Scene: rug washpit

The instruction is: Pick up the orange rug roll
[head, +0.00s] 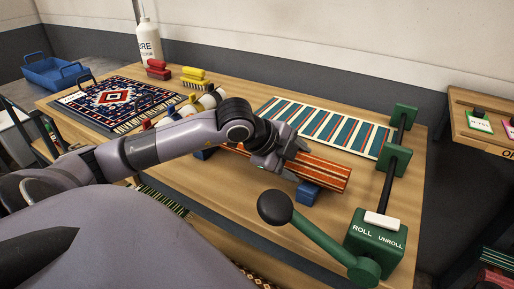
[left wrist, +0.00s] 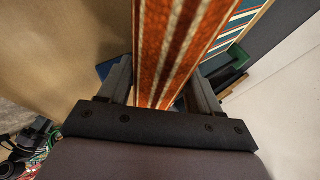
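The orange rug roll (head: 322,171), striped red-orange, cream and dark, lies slanting over the wooden table. It sits at blue supports (head: 308,193); I cannot tell whether it bears on them or is just above. My left gripper (head: 269,156) is over the roll from above, around its middle. The fingertips are partly hidden in the head view. My right gripper is not in view.
The green crank frame (head: 375,240) with a dark round knob stands at the table's right front. A striped flat rug (head: 325,125) lies behind the roll. A patterned rug (head: 115,97), brushes (head: 193,75) and a white bottle (head: 149,42) are at the left and back.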

